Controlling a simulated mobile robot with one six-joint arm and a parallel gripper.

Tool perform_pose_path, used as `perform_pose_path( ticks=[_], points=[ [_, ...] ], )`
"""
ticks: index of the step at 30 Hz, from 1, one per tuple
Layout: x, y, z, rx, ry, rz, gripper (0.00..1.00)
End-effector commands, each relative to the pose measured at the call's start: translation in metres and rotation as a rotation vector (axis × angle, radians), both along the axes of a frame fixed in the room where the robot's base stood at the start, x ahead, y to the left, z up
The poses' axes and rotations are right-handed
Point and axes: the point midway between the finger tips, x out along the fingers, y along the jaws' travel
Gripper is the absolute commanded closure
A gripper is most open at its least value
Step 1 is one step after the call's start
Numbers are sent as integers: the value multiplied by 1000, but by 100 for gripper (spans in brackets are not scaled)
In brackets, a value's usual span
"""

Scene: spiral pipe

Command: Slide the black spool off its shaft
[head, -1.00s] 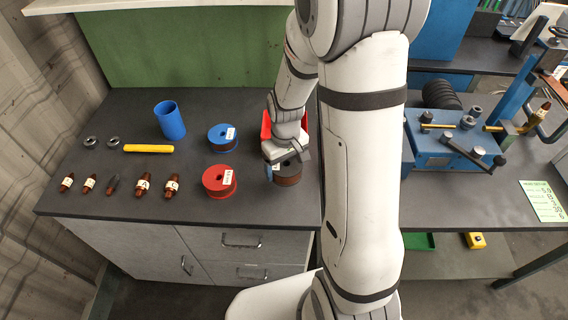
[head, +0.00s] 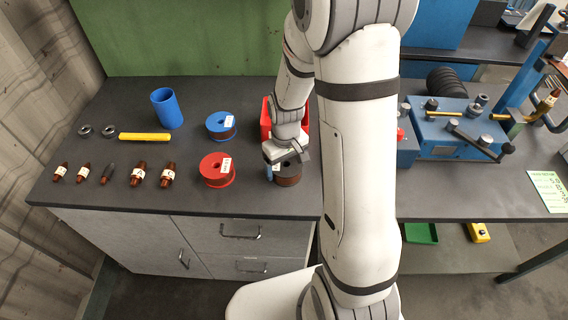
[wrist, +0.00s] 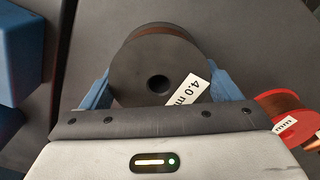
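The black spool (head: 288,174) has dark flanges, brown winding and a "4.0 m" label. In the wrist view it (wrist: 143,75) fills the space between my two blue fingers, which lie along both sides of its rim. My gripper (head: 286,158) is shut on it near the front of the dark bench. Its centre hole (wrist: 158,84) shows empty, with no shaft through it. I cannot tell whether the spool touches the bench. My arm hides part of this area in the head view.
The red spool (head: 217,170) and blue spool (head: 220,125) stand left of my gripper. A red bin (head: 267,120) is close behind. A blue machine (head: 455,132) stands right.

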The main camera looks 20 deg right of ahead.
Motion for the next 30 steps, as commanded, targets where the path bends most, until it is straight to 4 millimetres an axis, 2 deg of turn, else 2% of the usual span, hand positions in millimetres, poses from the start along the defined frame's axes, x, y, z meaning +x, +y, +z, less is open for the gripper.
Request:
perform_pose_path(
  ticks=[1, 6, 14, 17, 24, 30],
  points=[
    [0, 0, 0, 0, 0, 0, 12],
    [0, 0, 0, 0, 0, -1, 0],
    [0, 0, 3, 0, 1, -1, 0],
    [1, 0, 15, 0, -2, -1, 0],
    [1, 0, 56, 0, -3, 0, 0],
    [1, 0, 76, 0, -1, 0, 0]
  ],
)
